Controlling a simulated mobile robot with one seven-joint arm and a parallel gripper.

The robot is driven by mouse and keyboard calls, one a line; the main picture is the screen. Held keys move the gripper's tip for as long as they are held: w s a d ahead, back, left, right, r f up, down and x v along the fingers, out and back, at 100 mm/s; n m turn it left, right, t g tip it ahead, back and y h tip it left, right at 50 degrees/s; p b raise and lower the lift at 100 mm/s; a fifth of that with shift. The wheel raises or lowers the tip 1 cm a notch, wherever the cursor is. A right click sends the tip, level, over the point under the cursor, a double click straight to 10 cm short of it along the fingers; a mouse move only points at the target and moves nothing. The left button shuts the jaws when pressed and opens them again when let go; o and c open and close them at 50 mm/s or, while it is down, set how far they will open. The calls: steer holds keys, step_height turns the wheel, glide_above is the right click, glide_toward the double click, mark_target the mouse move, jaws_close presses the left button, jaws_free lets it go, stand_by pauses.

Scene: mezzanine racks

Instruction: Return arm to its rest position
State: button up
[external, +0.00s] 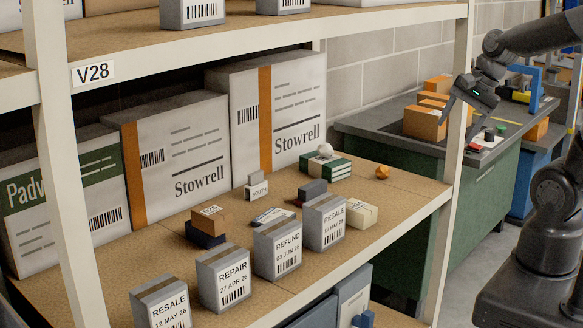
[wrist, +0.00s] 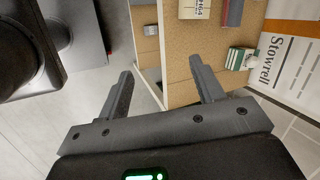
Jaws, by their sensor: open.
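My gripper (external: 447,103) shows at the upper right of the external view, in front of the rack's right post and raised above the shelf. In the wrist view my gripper (wrist: 165,92) has its two fingers spread apart with nothing between them. Past the fingers is the end of the rack shelf (wrist: 185,88), with the grey floor (wrist: 110,95) to its left. The gripper is apart from the shelf goods.
The shelf (external: 395,188) holds labelled grey boxes such as the REFUND box (external: 278,250), large Stowrell cartons (external: 265,110) and small items. The rack's right post (external: 450,160) stands close to my arm. A green workbench (external: 400,165) with orange boxes (external: 425,122) stands behind.

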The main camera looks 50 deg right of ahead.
steer(key=s+a+r+n+t+h, duration=0.1)
steer(key=s+a+r+n+h, duration=0.1)
steer(key=n, duration=1.3)
steer(key=v, duration=0.3)
steer(key=shift+s+a, duration=0.15)
steer(key=shift+a, duration=0.15)
